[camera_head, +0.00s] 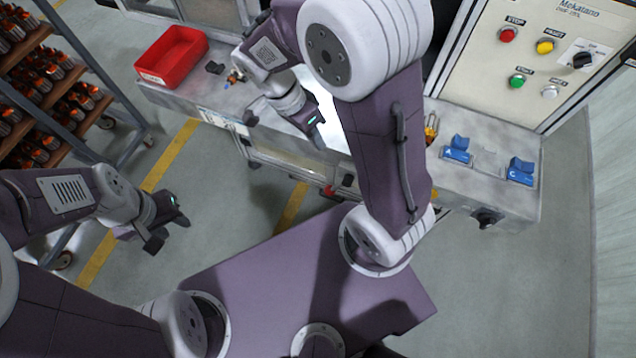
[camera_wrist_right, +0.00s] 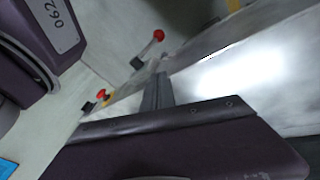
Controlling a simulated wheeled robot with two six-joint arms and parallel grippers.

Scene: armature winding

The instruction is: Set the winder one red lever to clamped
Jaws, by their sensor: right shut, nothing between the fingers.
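A lever with a red ball knob (camera_wrist_right: 158,35) on a thin metal rod shows in the right wrist view, its rod slanting up from a dark base. A second, smaller red knob (camera_wrist_right: 102,94) sits further left there, near the bench edge. I cannot tell which belongs to winder one. In the head view a small red part (camera_head: 328,191) shows low on the bench front. My right gripper (camera_head: 316,136) is over the bench, shut and empty; its fingers (camera_wrist_right: 157,82) point between the two knobs, apart from both. My left gripper (camera_head: 174,222) is open and empty above the floor.
A red bin (camera_head: 172,56) stands at the bench's far left. Blue blocks (camera_head: 457,149) sit on the right part, below a control panel (camera_head: 540,60) with buttons. A rack (camera_head: 50,85) of parts stands at the left. The floor between rack and bench is clear.

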